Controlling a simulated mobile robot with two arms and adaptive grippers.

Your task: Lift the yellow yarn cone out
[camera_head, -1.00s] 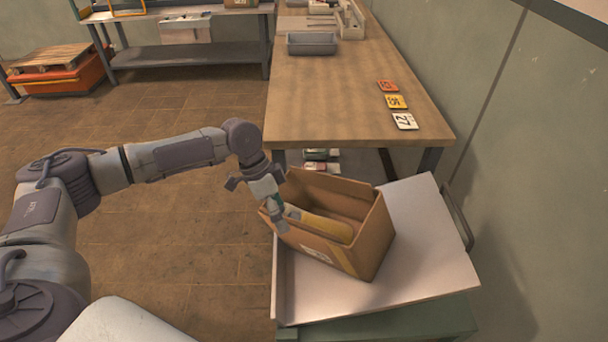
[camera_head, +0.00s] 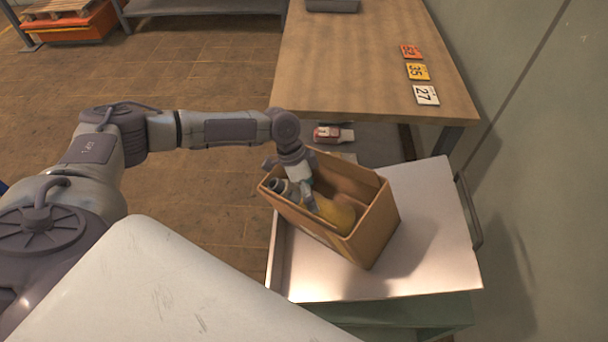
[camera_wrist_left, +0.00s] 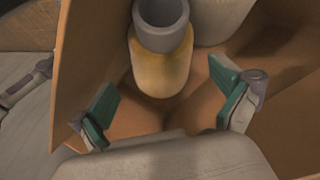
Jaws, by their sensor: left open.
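The yellow yarn cone (camera_head: 337,214) lies tilted inside an open cardboard box (camera_head: 375,235). In the left wrist view the cone (camera_wrist_left: 160,68) shows a grey tube end at the top of the picture. My left gripper (camera_head: 308,200) is inside the box opening, over the cone and partly hiding it. In the left wrist view the green-padded fingers of this gripper (camera_wrist_left: 166,110) are spread wide, one on each side of the cone's line. A gap shows between each finger and the cone. My right gripper is not in view.
The box stands on a pale metal tray top (camera_head: 425,215) of a cart with a side handle (camera_head: 470,210). A wooden table (camera_head: 350,70) with number tags lies behind it, and a wall is at the right. Another pale rounded object (camera_wrist_left: 222,18) sits beside the cone in the box.

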